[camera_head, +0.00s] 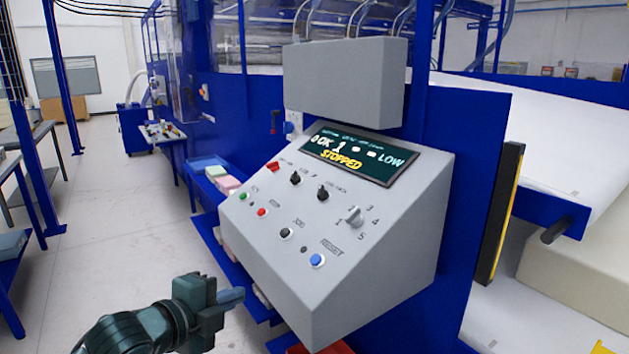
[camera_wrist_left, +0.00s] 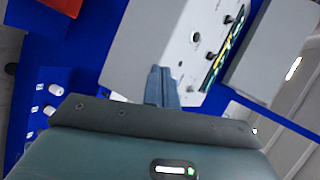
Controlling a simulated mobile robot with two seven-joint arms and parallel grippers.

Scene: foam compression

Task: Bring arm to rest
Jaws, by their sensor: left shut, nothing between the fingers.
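My left gripper (camera_head: 231,298) is low in the head view, in front of the lower left side of a grey control console. It is shut and empty, with its fingers pointing right; it also shows in the left wrist view (camera_wrist_left: 162,85). The control console (camera_head: 330,270) has a sloped panel with knobs, small coloured buttons and a blue button (camera_head: 317,260). Its display (camera_head: 362,153) reads "STOPPED", "OK 1" and "LOW". The gripper appears apart from the panel. My right gripper is not in view.
A grey box (camera_head: 345,82) stands above the console. Blue machine panels rise behind it. Blue shelves with a blue tray (camera_head: 207,165) and pink blocks (camera_head: 228,184) are left of the console. A yellow-black post (camera_head: 500,215) stands to the right. Open floor (camera_head: 110,220) lies to the left.

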